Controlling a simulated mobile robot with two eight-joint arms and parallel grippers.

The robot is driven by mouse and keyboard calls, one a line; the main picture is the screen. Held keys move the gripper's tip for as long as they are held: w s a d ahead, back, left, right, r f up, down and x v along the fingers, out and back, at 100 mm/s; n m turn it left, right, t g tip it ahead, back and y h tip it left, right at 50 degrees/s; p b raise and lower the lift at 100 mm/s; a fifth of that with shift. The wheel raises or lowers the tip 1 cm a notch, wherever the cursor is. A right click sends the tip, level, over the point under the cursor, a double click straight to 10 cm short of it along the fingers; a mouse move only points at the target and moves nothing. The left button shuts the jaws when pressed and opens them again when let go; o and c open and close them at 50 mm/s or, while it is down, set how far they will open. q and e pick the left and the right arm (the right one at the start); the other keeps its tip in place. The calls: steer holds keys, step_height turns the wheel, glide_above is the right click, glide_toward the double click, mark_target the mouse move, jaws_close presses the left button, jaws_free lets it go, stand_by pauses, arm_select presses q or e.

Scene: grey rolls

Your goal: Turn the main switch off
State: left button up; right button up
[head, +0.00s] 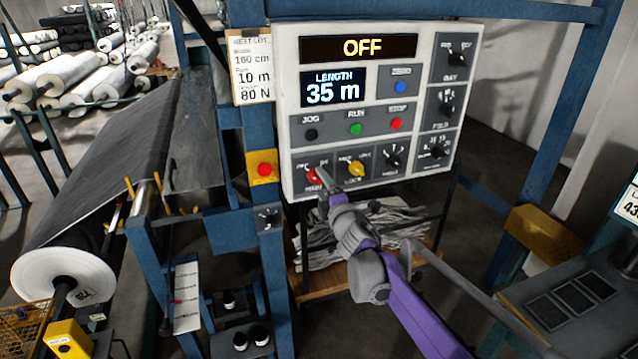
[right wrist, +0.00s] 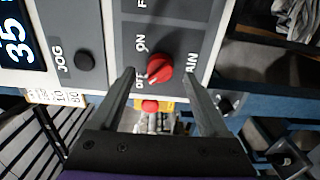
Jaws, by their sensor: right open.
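The main switch (head: 313,175) is a red rotary knob at the lower left of the white control panel (head: 290,105). In the right wrist view the red knob (right wrist: 160,68) has its pale pointer mark toward the OFF label; the ON label is on the other side. The panel's top display (head: 345,48) reads OFF. My right gripper (head: 326,197) is at the panel's lower edge by the switch. In the right wrist view its two fingers are apart, one on each side of the knob, with visible gaps. The head view partly hides the knob behind the gripper. My left gripper is out of view.
A yellow knob (head: 355,168) sits right of the switch, with black knobs beyond it. JOG (head: 311,134), RUN (head: 355,129) and red (head: 396,124) buttons are above. A red button on a yellow box (head: 264,169) is left of the panel. Blue frame posts stand around.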

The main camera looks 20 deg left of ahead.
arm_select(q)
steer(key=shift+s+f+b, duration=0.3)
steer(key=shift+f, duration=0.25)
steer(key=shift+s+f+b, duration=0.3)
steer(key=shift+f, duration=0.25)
arm_select(e)
steer(key=v, duration=0.8)
steer(key=shift+w, duration=0.1)
steer(key=s+d+f+m+h, duration=0.25)
steer(key=d+m, duration=0.25)
steer(key=d, duration=0.3)
steer(key=s+d+f+m+g+h, duration=0.1)
steer(key=s+d+m+h, duration=0.3)
steer(key=d, duration=0.4)
steer(key=s+d+f+m+h, duration=0.25)
steer(key=s+d+m, duration=0.2)
steer(key=d, duration=0.25)
steer(key=s+d+f+m+g, duration=0.2)
steer(key=s+f, duration=0.3)
steer(key=s, duration=0.3)
steer(key=s+d+f+m+g, duration=0.3)
steer(key=s+f+m, duration=0.2)
steer(key=s, duration=0.4)
steer(key=s+d+f+m+g+h, duration=0.1)
steer(key=s+d+f+m+g, duration=0.2)
steer(key=s, duration=0.5)
step_height(320, 180, down, 3)
steer(key=shift+s+d+r+m, duration=0.1)
steer(key=shift+s+d+m, duration=0.25)
steer(key=shift+m, duration=0.4)
